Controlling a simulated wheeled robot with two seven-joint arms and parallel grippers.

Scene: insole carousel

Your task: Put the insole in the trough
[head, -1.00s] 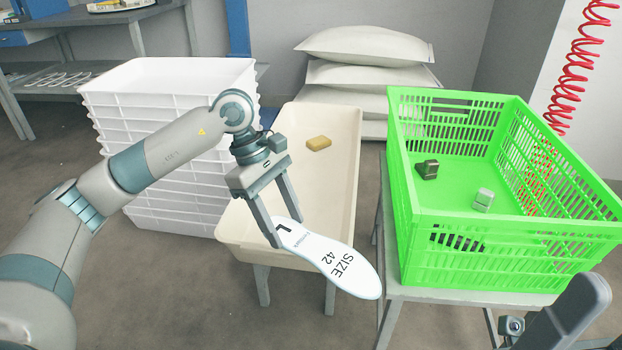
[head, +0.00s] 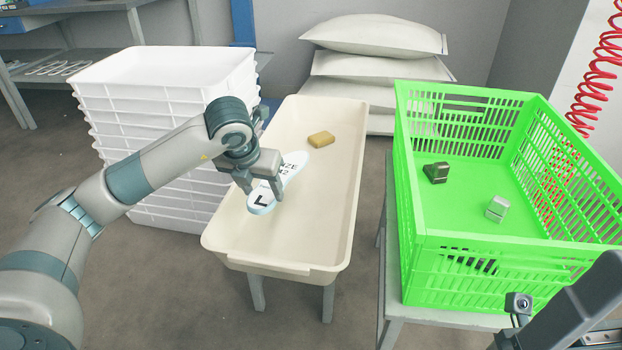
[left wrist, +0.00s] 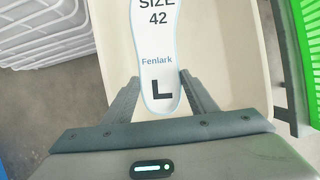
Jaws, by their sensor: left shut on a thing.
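The white insole (head: 292,165), printed with a size and an L, is held by my left gripper (head: 262,187). The cream trough (head: 324,220) stands on legs in the middle of the head view. The gripper and insole are over the trough's left part; I cannot tell whether the insole touches its floor. In the left wrist view the insole (left wrist: 157,45) lies between the two fingers of the left gripper (left wrist: 160,92), over the trough (left wrist: 225,50), and reads SIZE 42, Fenlark, L. At lower right in the head view, a dark part of my right arm shows, but not its fingertips.
A green crate (head: 480,240) with two small blocks stands on a table to the right. Stacked white trays (head: 165,75) stand left of the trough. Pale sacks (head: 375,68) are piled behind.

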